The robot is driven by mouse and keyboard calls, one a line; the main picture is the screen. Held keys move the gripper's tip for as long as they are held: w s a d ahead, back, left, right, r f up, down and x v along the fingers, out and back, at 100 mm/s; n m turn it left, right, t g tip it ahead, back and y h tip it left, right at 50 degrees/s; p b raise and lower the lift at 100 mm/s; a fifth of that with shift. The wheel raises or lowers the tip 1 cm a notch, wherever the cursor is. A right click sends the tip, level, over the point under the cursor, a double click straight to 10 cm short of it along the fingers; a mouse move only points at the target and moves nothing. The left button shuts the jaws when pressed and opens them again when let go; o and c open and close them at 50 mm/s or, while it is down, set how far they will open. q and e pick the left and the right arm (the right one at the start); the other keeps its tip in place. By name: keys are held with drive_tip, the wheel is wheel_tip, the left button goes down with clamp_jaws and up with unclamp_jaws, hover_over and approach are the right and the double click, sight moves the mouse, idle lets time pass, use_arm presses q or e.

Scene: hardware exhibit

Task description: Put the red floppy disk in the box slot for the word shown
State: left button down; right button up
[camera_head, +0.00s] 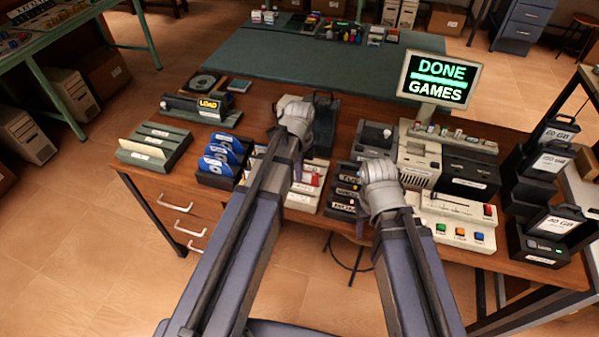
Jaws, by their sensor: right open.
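The screen (439,80) reads "DONE" and "GAMES" in green and white. A small red piece (316,180) shows at the white slotted box (303,200) in the middle of the table; I cannot tell whether it is the red floppy disk. My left gripper (297,168) points down by that box, and its jaws are too small and covered to read. My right gripper (361,226) is open, mostly hidden under its wrist, beside the dark labelled box (347,190). Whether either touches anything is unclear.
A rack of blue disks (221,156) and a grey-green slotted tray (153,146) stand at the left. A "LOAD" device (201,108) sits behind them. A beige console with coloured buttons (458,229) and dark drive stands (540,225) crowd the right. The green mat behind has clear room.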

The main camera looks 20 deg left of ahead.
idle(0.3)
use_arm(q)
drive_tip(key=c, duration=1)
unclamp_jaws()
drive_tip(key=shift+r, duration=0.1)
wheel_tip(320, 180, up, 8)
drive_tip(key=p, duration=0.8)
